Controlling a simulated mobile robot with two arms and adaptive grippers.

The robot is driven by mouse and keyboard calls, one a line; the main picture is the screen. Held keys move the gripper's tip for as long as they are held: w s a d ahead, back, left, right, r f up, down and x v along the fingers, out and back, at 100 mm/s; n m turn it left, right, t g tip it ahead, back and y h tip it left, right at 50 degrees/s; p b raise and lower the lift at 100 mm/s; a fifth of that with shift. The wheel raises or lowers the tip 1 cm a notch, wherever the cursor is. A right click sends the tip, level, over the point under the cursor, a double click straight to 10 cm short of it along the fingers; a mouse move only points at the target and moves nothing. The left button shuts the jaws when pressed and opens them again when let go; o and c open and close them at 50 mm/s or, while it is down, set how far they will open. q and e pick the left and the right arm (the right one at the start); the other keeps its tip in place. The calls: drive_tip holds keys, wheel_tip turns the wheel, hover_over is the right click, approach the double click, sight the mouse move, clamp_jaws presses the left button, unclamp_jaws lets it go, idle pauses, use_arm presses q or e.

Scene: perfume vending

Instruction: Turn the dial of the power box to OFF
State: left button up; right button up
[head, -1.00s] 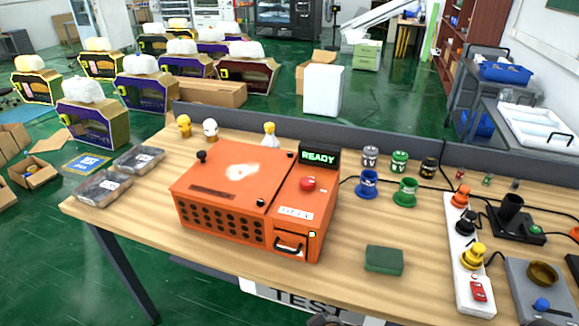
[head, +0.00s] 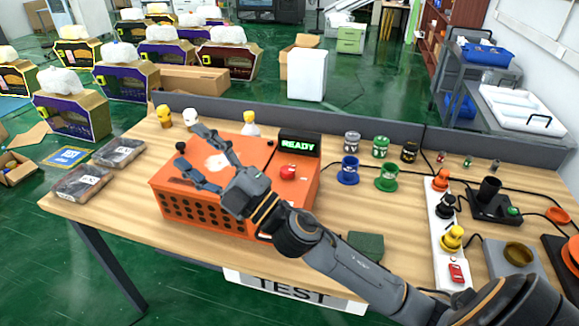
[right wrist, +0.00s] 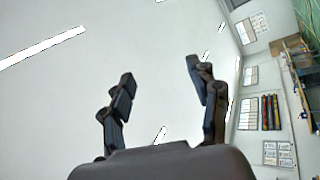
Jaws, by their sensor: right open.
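An orange box (head: 175,187) with a lit READY display (head: 298,144) and a red knob (head: 288,172) stands on the table in the head view. I cannot tell for sure whether this is the power box, and I read no OFF mark. My right gripper (head: 187,147) is open and empty, raised over the left part of the orange box. Its forearm hides the box's front right corner and handle. In the right wrist view the two fingers (right wrist: 160,70) are spread apart against a pale ceiling. My left gripper is not in view.
A white power strip (head: 449,250) with coloured plugs and a red switch stands at the right, beside a grey device with a brass bowl (head: 519,254). A dark green block (head: 366,246) lies beside my forearm. Blue (head: 348,172) and green cups stand right of the box.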

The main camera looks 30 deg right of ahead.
drive_tip(key=s+a+r+n+g+y, duration=0.2)
drive_tip(key=a+n+g+y, duration=0.4)
drive_tip(key=n+g+y, duration=0.45)
drive_tip(key=n+g+h, duration=0.6)
drive_tip(key=h, duration=1.6)
approach(288, 170)
drive_tip(key=shift+m+t, duration=0.25)
drive_tip(key=p+x, duration=0.3)
drive_tip(key=x, duration=0.5)
drive_tip(key=shift+d+f, duration=0.1)
drive_tip(key=shift+f, duration=0.2)
drive_tip(key=c, duration=1.2)
